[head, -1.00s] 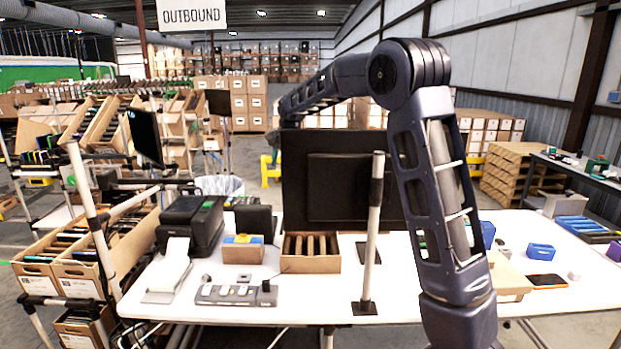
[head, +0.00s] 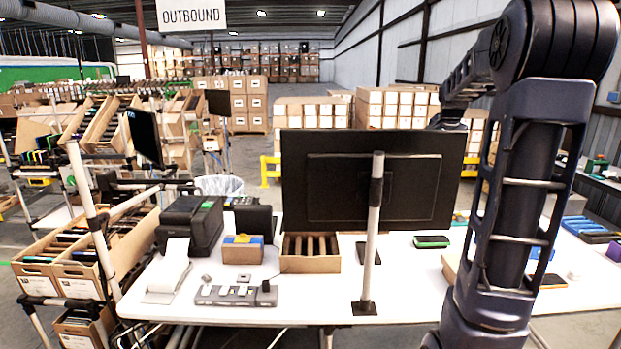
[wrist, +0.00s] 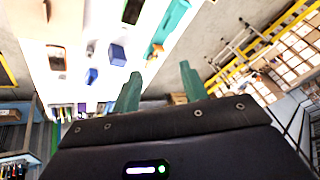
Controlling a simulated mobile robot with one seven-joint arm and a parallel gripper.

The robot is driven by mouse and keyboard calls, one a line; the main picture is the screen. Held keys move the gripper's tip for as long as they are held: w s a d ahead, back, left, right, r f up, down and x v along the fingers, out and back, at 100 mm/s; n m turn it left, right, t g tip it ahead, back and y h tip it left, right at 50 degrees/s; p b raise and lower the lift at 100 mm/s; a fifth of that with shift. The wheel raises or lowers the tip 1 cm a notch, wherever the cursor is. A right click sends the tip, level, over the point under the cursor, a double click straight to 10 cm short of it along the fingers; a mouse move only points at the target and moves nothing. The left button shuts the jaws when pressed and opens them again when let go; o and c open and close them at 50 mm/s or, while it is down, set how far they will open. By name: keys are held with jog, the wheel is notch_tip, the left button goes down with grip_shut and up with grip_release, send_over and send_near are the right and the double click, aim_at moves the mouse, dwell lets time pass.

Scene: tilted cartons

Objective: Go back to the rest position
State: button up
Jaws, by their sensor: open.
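My gripper (wrist: 158,90) shows in the wrist view with two green fingers apart and nothing between them. The wrist view is tilted, with the white table at upper left and the warehouse floor and stacked cartons at right. In the head view my arm rises at the right side and bends back over the table; the gripper itself is not visible there.
A black monitor (head: 420,190) and a pole (head: 372,230) stand on the white table (head: 215,314). A printer (head: 190,225), a divided carton (head: 310,264) and a charger strip (head: 236,296) sit left of the pole. A dark device with a green edge (head: 431,241) lies right of it.

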jog(key=s+d+r+m+h, duration=0.1)
jog(key=s+d+m+h, duration=0.1)
jog(key=s+d, duration=0.9)
jog(key=s+d+r+m+h, duration=0.1)
jog(key=s+d+h, duration=0.1)
jog(key=s+d, duration=0.95)
jog(key=s+a+f+n+y, duration=0.2)
jog(key=a+f+n, duration=0.1)
jog(key=a, duration=0.9)
jog(key=s+a+f+n+y, duration=0.15)
jog(key=a+n, duration=0.25)
jog(key=a, duration=0.9)
jog(key=s+a+f+n, duration=0.2)
jog(key=s+a, duration=0.1)
jog(key=a, duration=0.2)
jog(key=s+a+f+n+y, duration=0.1)
jog(key=s+a+f+n, duration=0.1)
jog(key=s+a, duration=0.1)
jog(key=s+a+f+n+g+y, duration=0.1)
jog(key=s+a+f+n, duration=0.1)
jog(key=a, duration=0.4)
jog(key=shift+s+a+f, duration=0.35)
jog(key=shift+s+f, duration=0.15)
